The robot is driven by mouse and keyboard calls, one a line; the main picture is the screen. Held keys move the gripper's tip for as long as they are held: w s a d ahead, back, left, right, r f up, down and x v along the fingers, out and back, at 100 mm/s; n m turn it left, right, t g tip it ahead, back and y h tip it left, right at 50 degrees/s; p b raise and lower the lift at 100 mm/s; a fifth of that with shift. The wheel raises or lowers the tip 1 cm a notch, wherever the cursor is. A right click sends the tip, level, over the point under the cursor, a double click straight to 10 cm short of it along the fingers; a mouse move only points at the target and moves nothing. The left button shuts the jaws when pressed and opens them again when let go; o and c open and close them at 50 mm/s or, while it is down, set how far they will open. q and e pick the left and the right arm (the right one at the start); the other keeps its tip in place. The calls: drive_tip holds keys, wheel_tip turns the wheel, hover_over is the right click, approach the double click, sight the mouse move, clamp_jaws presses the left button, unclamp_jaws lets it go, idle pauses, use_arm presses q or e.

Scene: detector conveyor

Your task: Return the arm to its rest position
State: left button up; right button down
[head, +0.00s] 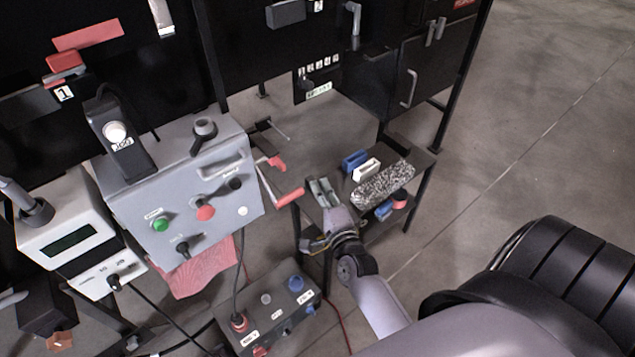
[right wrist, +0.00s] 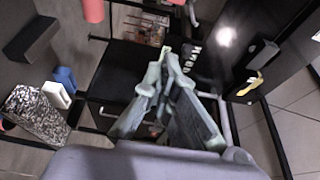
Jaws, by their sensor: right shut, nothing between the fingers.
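My right arm comes in from the lower right of the head view. Its gripper (head: 322,192) is over the left end of a small dark table (head: 345,213), beside the things on it. In the right wrist view the fingers (right wrist: 168,55) meet at their tips, shut with nothing between them. My left gripper does not show in either view.
On the small table are a blue block (head: 354,160), a white block (head: 366,169) and a speckled black-and-white block (head: 383,185). A grey control box (head: 185,190) with a green button stands at left. Red handles (head: 289,197) lie close left of the gripper. Open floor (head: 560,120) is at right.

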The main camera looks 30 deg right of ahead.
idle(0.4)
drive_tip(key=s+a+f+n+g+y, duration=0.2)
drive_tip(key=s+a+f+n+g, duration=0.15)
drive_tip(key=f, duration=0.65)
drive_tip(key=s+a+f+n+g+y, duration=0.1)
drive_tip(key=s+a+f+n+g, duration=0.25)
drive_tip(key=f, duration=0.55)
drive_tip(key=s+a+f+n+g+y, duration=0.1)
drive_tip(key=s+a+f+n+y, duration=0.3)
drive_tip(key=f, duration=0.6)
drive_tip(key=s+d+f+n+g+h, duration=0.1)
drive_tip(key=s+f+n+g, duration=0.3)
drive_tip(key=s, duration=1.1)
drive_tip(key=s+d+f+n+g+h, duration=0.1)
drive_tip(key=s+f+n+g, duration=0.3)
drive_tip(key=s+f+n, duration=0.4)
drive_tip(key=s+f, duration=0.4)
drive_tip(key=s, duration=0.4)
drive_tip(key=shift+d+f+n, duration=0.15)
drive_tip(key=shift+d+n, duration=0.15)
drive_tip(key=shift+d, duration=0.1)
drive_tip(key=shift+s, duration=0.15)
